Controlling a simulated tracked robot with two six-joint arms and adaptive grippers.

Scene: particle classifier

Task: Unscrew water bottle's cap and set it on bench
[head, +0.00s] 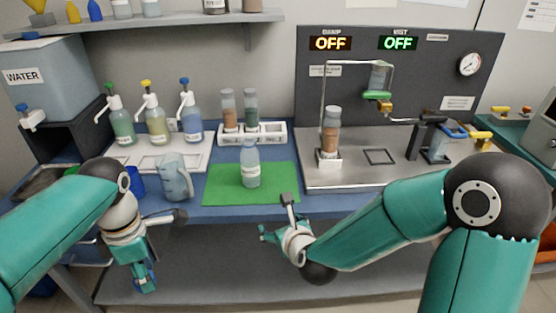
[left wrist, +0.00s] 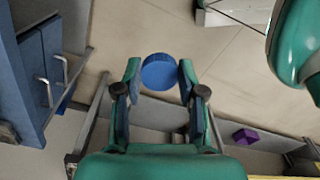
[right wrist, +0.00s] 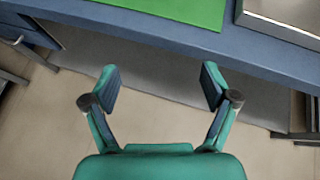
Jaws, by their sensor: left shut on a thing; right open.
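The clear water bottle (head: 251,168) stands upright on the green mat (head: 222,188) on the blue bench; its narrow top looks pale, with no blue cap visible on it. My left gripper (head: 146,280) points down in front of the bench, below its top. In the left wrist view it is shut on a round blue cap (left wrist: 159,72), held between the fingertips over the floor. My right gripper (head: 267,232) is open and empty in front of the bench edge, below and right of the bottle. Its spread fingers show in the right wrist view (right wrist: 158,78).
A clear pitcher (head: 174,178) and a blue cup (head: 136,183) stand left of the mat. A rack (head: 268,134) with two tubes is behind the mat. The metal apparatus deck (head: 312,176) lies to the right.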

